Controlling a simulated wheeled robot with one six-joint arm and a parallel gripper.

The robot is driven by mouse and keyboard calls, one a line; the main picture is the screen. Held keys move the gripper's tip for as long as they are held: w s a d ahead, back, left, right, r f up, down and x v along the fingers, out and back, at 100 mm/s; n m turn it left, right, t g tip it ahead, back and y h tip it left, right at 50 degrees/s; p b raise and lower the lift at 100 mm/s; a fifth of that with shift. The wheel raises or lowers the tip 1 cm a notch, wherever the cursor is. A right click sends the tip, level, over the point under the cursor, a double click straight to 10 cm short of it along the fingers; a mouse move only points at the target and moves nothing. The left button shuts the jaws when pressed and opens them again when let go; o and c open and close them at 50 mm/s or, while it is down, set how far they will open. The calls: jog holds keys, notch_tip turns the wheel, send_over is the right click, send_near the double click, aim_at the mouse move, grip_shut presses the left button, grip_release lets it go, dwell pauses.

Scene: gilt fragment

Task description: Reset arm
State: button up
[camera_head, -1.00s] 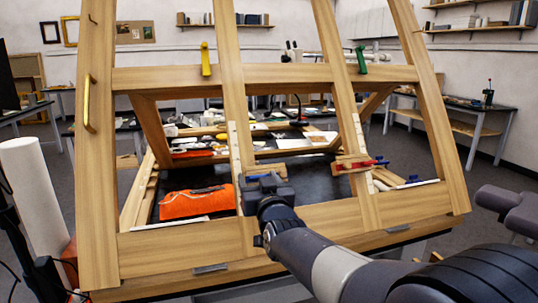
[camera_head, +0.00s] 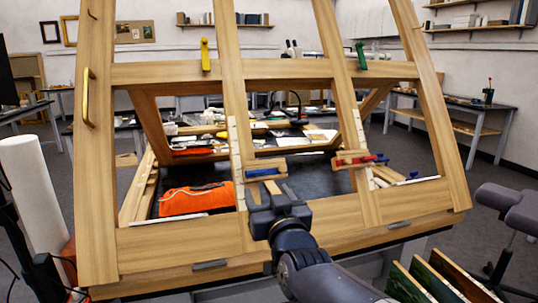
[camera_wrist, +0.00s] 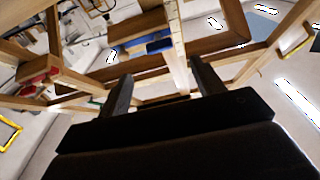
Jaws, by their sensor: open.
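My gripper (camera_head: 278,201) is in front of the lower part of a large wooden easel-like frame (camera_head: 180,245). In the wrist view my gripper (camera_wrist: 160,88) has its two dark fingers spread apart, with nothing between them. Beyond the fingers is a wooden clamp with a blue part (camera_wrist: 158,46). The same blue clamp (camera_head: 263,172) sits on the left middle upright in the head view, just above and behind the gripper.
A red and blue clamp (camera_head: 358,160) sits on the right upright. An orange cloth bundle (camera_head: 197,199) lies behind the frame's lower rail. A yellow clamp (camera_head: 205,55) and a green clamp (camera_head: 361,57) are on the upper rail. Panels (camera_head: 440,280) stand at lower right.

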aim_at(259, 171)
jog(key=p+x, duration=0.1)
jog(key=x, duration=0.8)
jog(key=shift+w, duration=0.25)
jog(key=n+p, duration=0.1)
jog(key=p, duration=0.1)
jog(key=shift+s+d+r+y+p, duration=0.15)
jog(key=shift+d+r+y+p, duration=0.1)
jog(key=shift+y+p, duration=0.1)
jog(key=n+g+y+p, duration=0.1)
jog(key=n+p, duration=0.1)
jog(key=p, duration=0.2)
jog(key=n+g+y+p, duration=0.1)
jog(key=n+y+p, duration=0.1)
jog(key=n+p, duration=0.1)
jog(key=n+g+y+p, duration=0.1)
jog(key=n+p, duration=0.2)
jog(key=p, duration=0.2)
jog(key=shift+d+y+p, duration=0.1)
jog(key=shift+y+p, duration=0.15)
jog(key=shift+p, duration=0.05)
jog(key=shift+d+f+n+g, duration=0.15)
jog(key=shift+n+g, duration=0.15)
jog(key=shift+n, duration=0.1)
jog(key=b+v, duration=0.2)
jog(key=v, duration=0.7)
jog(key=shift+s+b, duration=0.25)
jog(key=shift+b, duration=0.05)
jog(key=shift+d+f, duration=0.1)
jog(key=shift+d, duration=0.1)
